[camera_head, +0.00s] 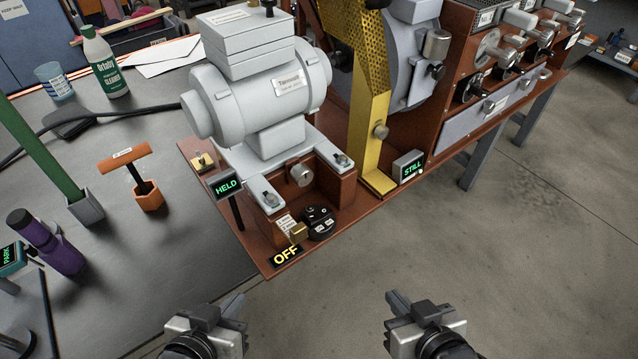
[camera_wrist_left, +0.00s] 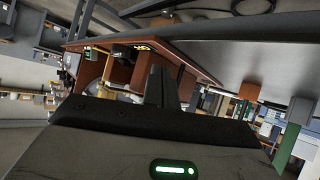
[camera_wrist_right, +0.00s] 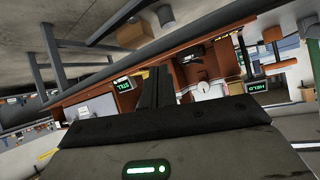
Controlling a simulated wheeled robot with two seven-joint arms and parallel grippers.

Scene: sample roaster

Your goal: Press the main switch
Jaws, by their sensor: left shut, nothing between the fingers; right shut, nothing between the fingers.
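A black round switch (camera_head: 318,221) sits on the front corner of the brown machine base (camera_head: 345,222). A yellow "OFF" sign (camera_head: 286,255) is at the corner below it. A small brass block (camera_head: 298,232) and a white label (camera_head: 286,224) are just left of the switch. My left gripper (camera_head: 237,300) is shut and empty in front of the corner, low and left of the switch. My right gripper (camera_head: 392,297) is shut and empty, low and right of it. Both are apart from the machine. The shut fingers also show in the left wrist view (camera_wrist_left: 161,85) and right wrist view (camera_wrist_right: 156,88).
A "HELD" display (camera_head: 227,187) on a post stands left of the switch. A "STILL" display (camera_head: 409,165) is to the right, beside the yellow guard (camera_head: 371,115). A grey motor (camera_head: 260,95) rises behind. The orange T-handle (camera_head: 124,156) stands on the grey table. Floor in front is clear.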

